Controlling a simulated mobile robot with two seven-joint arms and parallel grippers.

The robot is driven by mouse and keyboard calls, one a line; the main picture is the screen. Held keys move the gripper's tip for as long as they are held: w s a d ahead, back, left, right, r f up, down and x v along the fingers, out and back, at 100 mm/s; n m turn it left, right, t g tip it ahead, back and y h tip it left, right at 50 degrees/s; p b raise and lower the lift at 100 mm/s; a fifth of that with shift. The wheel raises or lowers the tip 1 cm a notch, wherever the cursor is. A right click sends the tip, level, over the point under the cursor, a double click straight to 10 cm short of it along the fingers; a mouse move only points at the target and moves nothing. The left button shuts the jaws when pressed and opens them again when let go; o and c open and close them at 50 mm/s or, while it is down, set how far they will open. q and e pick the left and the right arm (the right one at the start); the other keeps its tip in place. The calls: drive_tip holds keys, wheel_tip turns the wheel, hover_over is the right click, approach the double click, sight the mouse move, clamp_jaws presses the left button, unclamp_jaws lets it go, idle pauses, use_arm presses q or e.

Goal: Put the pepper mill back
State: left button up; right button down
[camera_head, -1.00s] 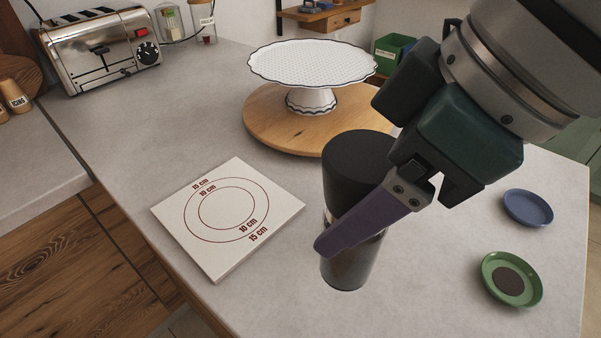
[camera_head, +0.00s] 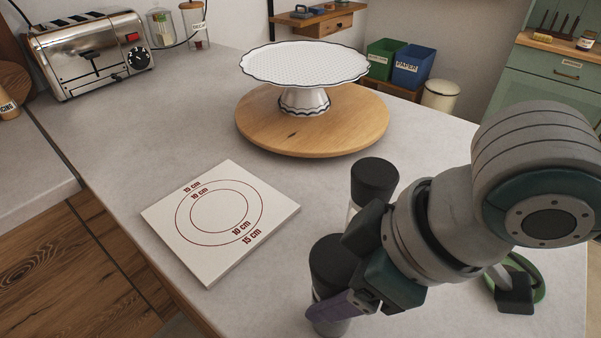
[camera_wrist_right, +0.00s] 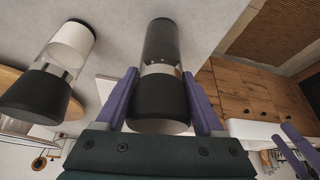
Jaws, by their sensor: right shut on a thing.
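The pepper mill (camera_head: 335,262) has a black cap, a steel band and a dark, clear body. My right gripper (camera_head: 342,306) is shut on it around the band, near the counter's front edge. In the right wrist view the mill (camera_wrist_right: 160,98) stands between the two purple fingers. I cannot tell whether its base touches the counter. A second mill (camera_head: 374,178) with a black cap and white contents stands just behind it, partly hidden by my right arm. It also shows in the right wrist view (camera_wrist_right: 66,50). Purple fingers, seemingly my left gripper's (camera_wrist_right: 297,147), show at that view's right edge.
A white board with red circles (camera_head: 218,215) lies left of the mills. A white cake stand (camera_head: 305,66) sits on a round wooden board (camera_head: 350,138) behind them. A toaster (camera_head: 90,56) is at the back left. A green saucer (camera_head: 541,285) is partly hidden at right.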

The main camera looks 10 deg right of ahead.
drive_tip(key=shift+f, duration=0.1)
unclamp_jaws()
drive_tip(key=shift+s+d+r, duration=0.1)
drive_tip(key=shift+r, duration=0.35)
drive_tip(key=s+r+m+t+p, duration=0.15)
drive_tip(key=s+r, duration=0.25)
drive_tip(key=r, duration=0.6)
drive_tip(key=s+d+f+m+g+h, duration=0.1)
drive_tip(key=s+d+f+m+h, duration=0.2)
drive_tip(key=s+d+f+m, duration=0.2)
drive_tip(key=s+d+m, duration=0.1)
drive_tip(key=s+d, duration=0.2)
drive_tip(key=d, duration=0.1)
